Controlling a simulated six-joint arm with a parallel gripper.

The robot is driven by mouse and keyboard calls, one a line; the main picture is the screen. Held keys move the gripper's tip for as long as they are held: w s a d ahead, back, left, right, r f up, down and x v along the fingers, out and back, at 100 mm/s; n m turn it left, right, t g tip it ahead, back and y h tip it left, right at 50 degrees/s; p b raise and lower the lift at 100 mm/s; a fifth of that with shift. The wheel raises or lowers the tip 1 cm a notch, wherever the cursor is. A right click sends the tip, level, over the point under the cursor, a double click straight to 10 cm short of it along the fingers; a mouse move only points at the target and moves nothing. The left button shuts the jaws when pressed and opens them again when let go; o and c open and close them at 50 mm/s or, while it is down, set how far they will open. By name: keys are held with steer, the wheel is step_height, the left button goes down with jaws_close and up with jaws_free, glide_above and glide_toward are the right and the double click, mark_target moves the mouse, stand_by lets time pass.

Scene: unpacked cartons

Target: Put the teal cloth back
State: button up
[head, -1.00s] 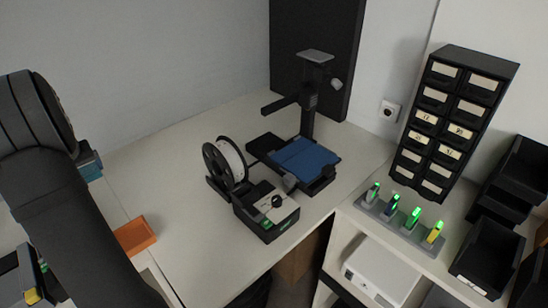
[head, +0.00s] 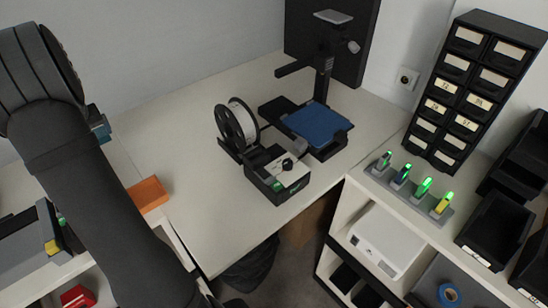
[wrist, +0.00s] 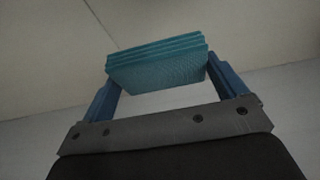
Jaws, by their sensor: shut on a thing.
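The teal cloth (wrist: 158,58) is a folded, layered block in the wrist view. My gripper (wrist: 161,74) is shut on it, with one blue finger at each side. The cloth is held up, with pale wall or ceiling behind it. In the head view my dark arm fills the left side and hides most of the gripper. Only a small blue-teal patch (head: 101,126) shows beside the arm; I cannot tell there whether it is finger or cloth.
An orange tray (head: 148,194) lies at the white table's left edge. A spool (head: 237,124), a black box (head: 277,173) and a printer with a blue bed (head: 317,124) stand on the table. At right are a drawer cabinet (head: 470,95), lit markers (head: 422,188) and black bins (head: 492,232).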

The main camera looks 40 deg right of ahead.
steer(key=s+d+m, duration=0.1)
steer(key=s+d, duration=0.1)
steer(key=s, duration=0.1)
steer(key=s+d+m, duration=0.1)
steer(key=s+d, duration=0.1)
steer(key=d, duration=0.1)
steer(key=s+d+f+h, duration=0.1)
steer(key=s+d, duration=0.1)
steer(key=s, duration=0.1)
steer(key=shift+s+d+m, duration=0.3)
steer(key=shift+d+m, duration=0.1)
steer(key=s+d+r+m+g+h, duration=0.1)
steer(key=s+d+r+m, duration=0.1)
steer(key=s+d, duration=0.75)
steer(key=s+d+r+m, duration=0.1)
steer(key=s+d+r, duration=0.2)
steer(key=s+d, duration=0.65)
steer(key=s+a+m+h, duration=0.1)
steer(key=s+a+m, duration=0.2)
steer(key=s, duration=2.3)
glide_above(230, 212)
steer(key=s+a, duration=0.1)
step_height(230, 212, down, 6)
steer(key=shift+s+f, duration=0.1)
steer(key=shift+f, duration=2.2)
